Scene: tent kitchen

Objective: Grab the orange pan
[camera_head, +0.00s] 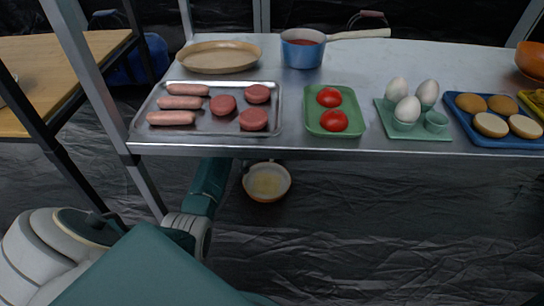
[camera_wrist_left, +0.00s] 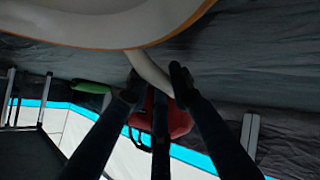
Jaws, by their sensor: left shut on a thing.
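The orange pan (camera_head: 267,182), with a pale inside and an orange rim, shows in the head view just below the table's front edge. In the left wrist view the pan (camera_wrist_left: 105,22) fills the top, and its pale handle (camera_wrist_left: 148,70) runs down between the dark fingers. My left gripper (camera_wrist_left: 154,86) is shut on this handle. In the head view my left arm reaches up to the table edge, and the table hides the gripper. My right gripper is in neither view.
The metal table (camera_head: 350,70) is directly above the pan. On it are a tray of sausages and patties (camera_head: 207,107), a tan plate (camera_head: 218,57), a blue saucepan (camera_head: 303,52), a green tomato tray (camera_head: 335,111), an egg holder (camera_head: 413,118) and a bun tray (camera_head: 492,118). The floor in front is clear.

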